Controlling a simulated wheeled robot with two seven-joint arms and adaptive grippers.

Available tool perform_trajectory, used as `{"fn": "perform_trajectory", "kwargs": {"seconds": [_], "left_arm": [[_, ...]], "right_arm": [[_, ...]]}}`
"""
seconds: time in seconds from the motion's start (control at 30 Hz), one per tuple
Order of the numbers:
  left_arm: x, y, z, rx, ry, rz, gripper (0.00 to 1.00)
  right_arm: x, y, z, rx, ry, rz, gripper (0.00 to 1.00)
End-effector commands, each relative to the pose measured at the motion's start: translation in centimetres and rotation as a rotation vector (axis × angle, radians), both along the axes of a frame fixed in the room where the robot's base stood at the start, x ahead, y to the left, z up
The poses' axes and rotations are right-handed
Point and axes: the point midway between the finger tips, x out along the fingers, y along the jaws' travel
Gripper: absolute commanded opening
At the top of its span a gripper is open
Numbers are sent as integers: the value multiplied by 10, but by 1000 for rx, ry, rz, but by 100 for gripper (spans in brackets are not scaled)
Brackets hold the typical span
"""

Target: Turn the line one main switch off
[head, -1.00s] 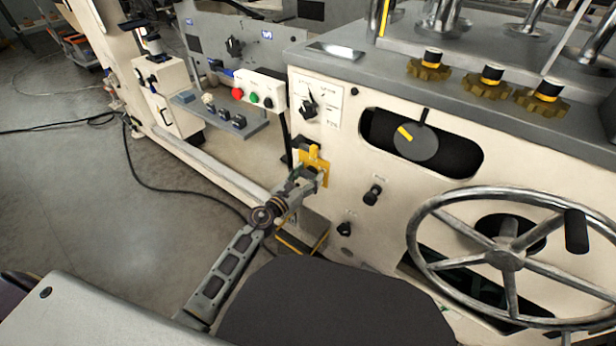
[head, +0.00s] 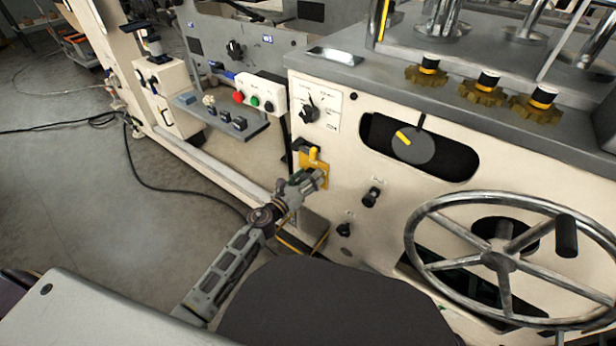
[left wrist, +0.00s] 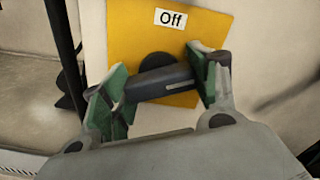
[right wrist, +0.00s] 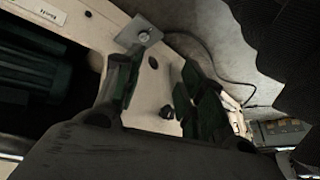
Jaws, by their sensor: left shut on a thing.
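The main switch has a yellow plate (head: 319,170) on the cream machine panel, low and left of the centre. In the left wrist view, the yellow plate (left wrist: 135,40) carries a white "Off" label (left wrist: 171,18) at its top. The dark switch handle (left wrist: 165,82) lies nearly crosswise in that view, slightly tilted, below the label. My left gripper (left wrist: 160,85) is shut on the handle, with a green-padded finger at each end of it. My left gripper (head: 318,180) hides part of the switch in the head view. My right gripper (right wrist: 160,75) is open and empty.
A rotary selector (head: 309,112) is above the switch; black knobs (head: 372,197) are to its right. A large handwheel (head: 500,260) stands out at the right. A button box (head: 258,92) is at the upper left. Floor (head: 80,210) at left is mostly clear, with cables.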

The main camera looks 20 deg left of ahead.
Motion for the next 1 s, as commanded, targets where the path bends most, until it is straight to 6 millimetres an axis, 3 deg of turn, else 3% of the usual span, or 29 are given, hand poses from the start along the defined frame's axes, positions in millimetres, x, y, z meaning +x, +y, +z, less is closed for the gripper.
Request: {"fn": "perform_trajectory", "kwargs": {"seconds": [1.0], "left_arm": [[1, 1, 2, -877, 317, 2, 36]], "right_arm": [[-11, -27, 112, -163, 152, 42, 40]]}}
